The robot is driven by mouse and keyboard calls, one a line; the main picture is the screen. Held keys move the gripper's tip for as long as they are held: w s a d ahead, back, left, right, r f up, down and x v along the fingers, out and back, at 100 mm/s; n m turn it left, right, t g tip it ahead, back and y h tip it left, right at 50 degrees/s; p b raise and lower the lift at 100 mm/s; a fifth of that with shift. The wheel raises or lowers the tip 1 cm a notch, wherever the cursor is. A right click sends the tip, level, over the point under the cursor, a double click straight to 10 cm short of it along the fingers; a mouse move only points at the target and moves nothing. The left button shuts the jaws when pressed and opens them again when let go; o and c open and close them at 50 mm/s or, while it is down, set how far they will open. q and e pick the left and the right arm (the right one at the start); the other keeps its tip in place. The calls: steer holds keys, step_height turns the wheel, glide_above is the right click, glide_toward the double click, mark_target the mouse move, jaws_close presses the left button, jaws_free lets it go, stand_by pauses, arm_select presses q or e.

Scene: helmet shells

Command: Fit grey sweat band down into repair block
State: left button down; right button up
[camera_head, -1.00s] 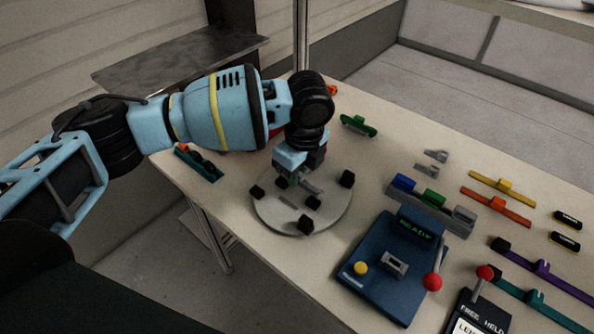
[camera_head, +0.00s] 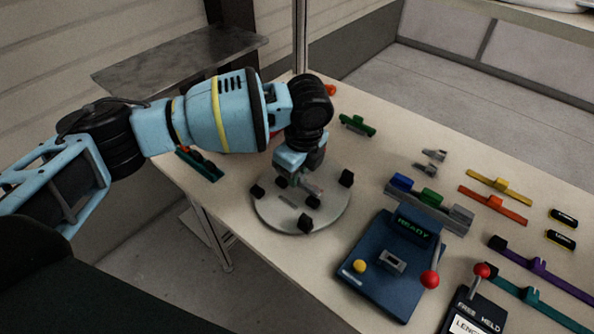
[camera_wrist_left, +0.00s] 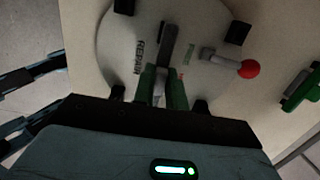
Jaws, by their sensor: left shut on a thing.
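A round pale grey plate (camera_head: 290,219), with black posts on it, stands on the table. The left wrist view shows the word REPAIR on this plate (camera_wrist_left: 117,50). My left gripper (camera_head: 298,172) points down over its far part; in the wrist view its green-sided fingers (camera_wrist_left: 163,88) are shut on a dark grey bar, which I take for the grey sweat band (camera_wrist_left: 169,42). The band also shows in the head view (camera_head: 313,183), low over the plate among the posts. I cannot tell whether it touches the plate. The gripper hides its near end. My right gripper is not in view.
A blue READY station (camera_head: 380,275) stands close on the right, by a rack of coloured blocks (camera_head: 458,216). A green part (camera_head: 357,125) lies behind. Coloured strips lie farther right.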

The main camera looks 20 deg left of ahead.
mark_target(300, 176)
arm_select(q)
steer(key=shift+f, duration=1)
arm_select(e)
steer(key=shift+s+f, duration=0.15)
arm_select(q)
steer(key=c, duration=1.3)
jaws_free()
steer(key=shift+c, duration=0.2)
steer(key=r, duration=0.5)
steer(key=d+r, duration=0.1)
steer(key=r, duration=0.1)
steer(key=shift+s+r, duration=0.2)
steer(key=shift+r, duration=0.15)
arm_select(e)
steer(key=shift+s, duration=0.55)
arm_select(q)
steer(key=shift+f, duration=0.1)
